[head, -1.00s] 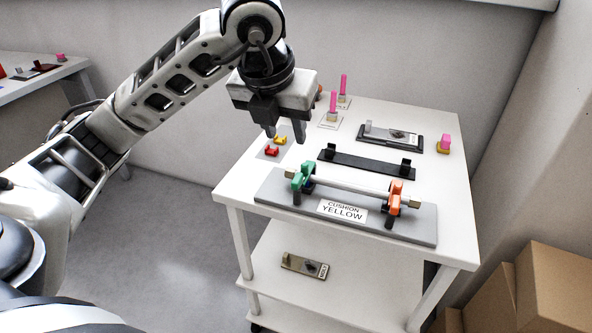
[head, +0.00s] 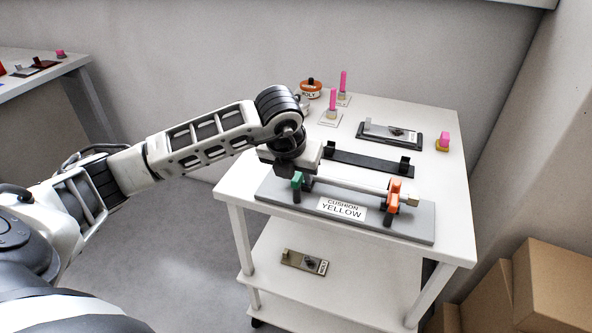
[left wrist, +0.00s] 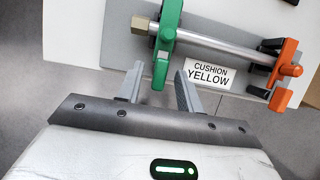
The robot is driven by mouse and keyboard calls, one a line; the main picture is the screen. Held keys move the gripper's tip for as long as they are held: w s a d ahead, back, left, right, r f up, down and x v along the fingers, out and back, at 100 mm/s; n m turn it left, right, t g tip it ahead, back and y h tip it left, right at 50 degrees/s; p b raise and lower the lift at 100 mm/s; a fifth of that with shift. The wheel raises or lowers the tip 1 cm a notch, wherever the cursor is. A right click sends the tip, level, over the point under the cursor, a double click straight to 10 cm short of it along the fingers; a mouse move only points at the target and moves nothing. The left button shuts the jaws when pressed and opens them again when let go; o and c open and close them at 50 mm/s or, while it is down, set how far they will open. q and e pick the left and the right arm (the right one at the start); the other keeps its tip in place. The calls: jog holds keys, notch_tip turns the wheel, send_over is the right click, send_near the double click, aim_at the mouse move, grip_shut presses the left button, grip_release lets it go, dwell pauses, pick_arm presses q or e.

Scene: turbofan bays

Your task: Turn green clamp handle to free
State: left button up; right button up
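The green clamp handle (head: 297,181) stands at the left end of the metal rod (head: 352,184) on the grey board (head: 275,194). In the left wrist view the green handle (left wrist: 165,45) reaches down between the tips of my left gripper (left wrist: 160,85). The two fingers are apart, with gaps on both sides of the handle. In the head view my left gripper (head: 296,178) is low over the handle and hides part of it. An orange clamp handle (head: 393,196) is at the rod's right end; it also shows in the left wrist view (left wrist: 286,72). My right gripper is not in view.
A label reading "CUSHION YELLOW" (head: 341,209) is on the board's front. Behind is a black bracket bar (head: 365,163). Pink-topped pegs (head: 333,103), a dark tray (head: 390,134) and an orange-lidded pot (head: 311,88) stand farther back. Cardboard boxes (head: 550,285) are at the right.

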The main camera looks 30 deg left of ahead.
pick_arm(q)
jog(key=shift+f, duration=0.1)
grip_shut()
